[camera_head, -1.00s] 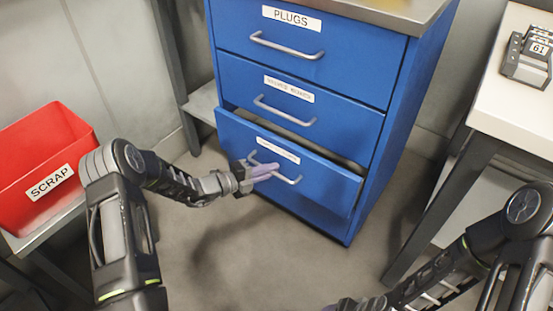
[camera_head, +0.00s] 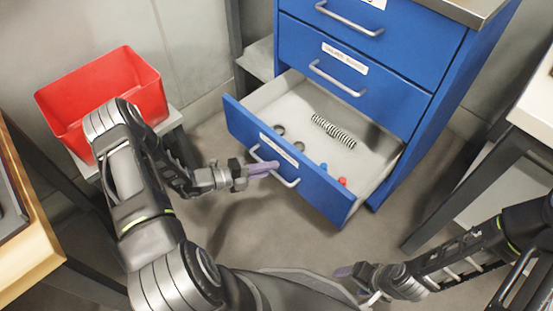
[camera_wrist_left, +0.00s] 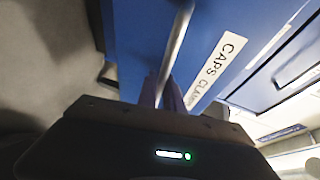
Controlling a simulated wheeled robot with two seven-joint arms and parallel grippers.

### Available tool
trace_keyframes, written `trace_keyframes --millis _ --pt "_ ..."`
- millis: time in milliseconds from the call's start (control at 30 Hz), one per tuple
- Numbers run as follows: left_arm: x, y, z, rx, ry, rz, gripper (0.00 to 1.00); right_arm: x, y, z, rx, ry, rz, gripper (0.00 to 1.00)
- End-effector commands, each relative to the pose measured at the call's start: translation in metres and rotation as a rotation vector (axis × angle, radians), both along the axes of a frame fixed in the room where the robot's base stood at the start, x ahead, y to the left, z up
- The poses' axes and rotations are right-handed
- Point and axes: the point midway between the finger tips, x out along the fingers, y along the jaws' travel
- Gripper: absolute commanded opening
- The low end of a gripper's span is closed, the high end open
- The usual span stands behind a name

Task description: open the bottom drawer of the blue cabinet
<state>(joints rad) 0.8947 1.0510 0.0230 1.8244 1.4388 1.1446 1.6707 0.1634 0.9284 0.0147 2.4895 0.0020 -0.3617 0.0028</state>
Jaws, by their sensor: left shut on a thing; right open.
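The blue cabinet (camera_head: 362,50) stands at the top right of centre in the head view. Its bottom drawer (camera_head: 325,199) is pulled well out, with its white inside showing. My left gripper (camera_head: 262,169) is shut on the drawer's handle (camera_head: 289,182), left of the handle's middle. In the left wrist view the handle (camera_wrist_left: 179,40) runs between the purple fingers (camera_wrist_left: 162,92), beside a label reading CAPS and CLAMPS. My right gripper (camera_head: 350,270) is low in the head view, clear of the drawer, and open.
The drawer holds a coiled spring (camera_head: 334,131), dark rings (camera_head: 298,145), a blue piece (camera_head: 323,167) and a red piece (camera_head: 343,181). A red bin (camera_head: 105,95) stands at the left. A white table (camera_head: 535,110) is at the right. Grey floor lies before the drawer.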

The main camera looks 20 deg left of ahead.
Motion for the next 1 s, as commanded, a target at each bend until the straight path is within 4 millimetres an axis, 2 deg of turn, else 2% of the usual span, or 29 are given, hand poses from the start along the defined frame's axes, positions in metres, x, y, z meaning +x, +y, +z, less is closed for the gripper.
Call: trace_keyframes --millis 367,400,667,1000 --pt "-0.0026 0.0015 -0.0003 0.001 -0.001 0.000 0.00 -0.0005 0.0005 0.0007 0.000 0.001 0.001 0.69" --pt "-0.0025 0.0014 -0.0003 0.001 -0.001 0.000 0.12 -0.0006 0.0004 0.0006 0.000 0.001 0.001 0.69" --pt "-0.0024 0.0013 -0.0002 0.001 -0.001 0.000 0.32 -0.0005 0.0003 0.0006 0.000 0.001 0.000 0.69" --pt "-0.0050 0.0044 0.0009 0.002 0.000 0.001 0.32 -0.0005 0.0004 0.0020 0.000 0.001 0.000 0.69"
